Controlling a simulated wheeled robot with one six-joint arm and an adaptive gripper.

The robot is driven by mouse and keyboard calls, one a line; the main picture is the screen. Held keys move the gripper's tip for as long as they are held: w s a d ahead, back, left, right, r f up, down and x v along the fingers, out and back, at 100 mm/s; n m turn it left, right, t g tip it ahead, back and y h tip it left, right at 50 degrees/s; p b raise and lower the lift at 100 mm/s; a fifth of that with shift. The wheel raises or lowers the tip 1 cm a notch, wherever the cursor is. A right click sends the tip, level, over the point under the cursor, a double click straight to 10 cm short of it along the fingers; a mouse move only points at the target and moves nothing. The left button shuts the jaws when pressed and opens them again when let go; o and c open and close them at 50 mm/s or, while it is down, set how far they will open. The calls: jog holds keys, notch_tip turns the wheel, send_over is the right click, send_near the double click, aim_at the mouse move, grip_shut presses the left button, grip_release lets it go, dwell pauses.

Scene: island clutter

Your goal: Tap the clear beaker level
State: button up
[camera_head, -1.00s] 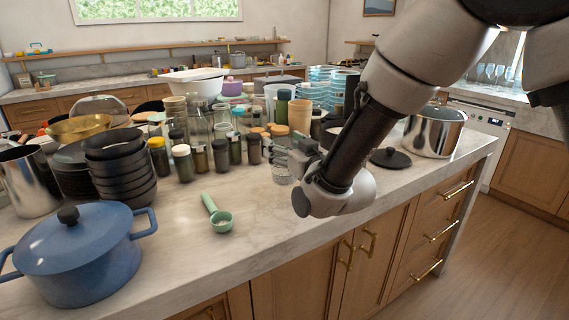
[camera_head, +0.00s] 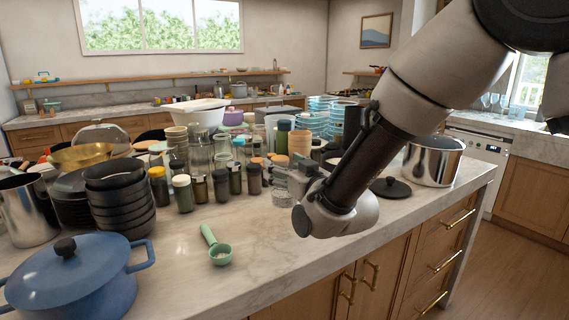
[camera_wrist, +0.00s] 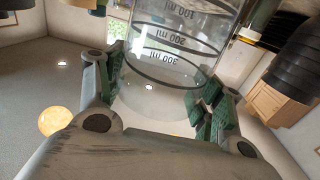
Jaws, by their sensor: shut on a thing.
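The clear beaker (camera_wrist: 175,45) fills the upper middle of the wrist view, with dark rings and upside-down 100, 200 and 300 ml marks. My gripper (camera_wrist: 155,88) has one green-padded finger on each side of it and is shut on it. In the head view the beaker (camera_head: 281,197) is small and partly hidden by my gripper (camera_head: 284,184), at the front of the jars over the marble island. Whether its base touches the counter, and how far it tilts, I cannot tell.
Dark jars (camera_head: 220,186) crowd behind and left of my gripper. A green scoop (camera_head: 220,254) lies in front, with bare marble around it. A black lid (camera_head: 390,188) and steel pot (camera_head: 433,160) stand right. Black bowls (camera_head: 122,205) and a blue pot (camera_head: 72,278) stand left.

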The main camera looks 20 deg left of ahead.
aim_at(284, 196)
jog(key=shift+f, duration=3)
notch_tip(284, 196, down, 2)
jog(key=shift+f, duration=0.1)
jog(key=shift+r, duration=2.05)
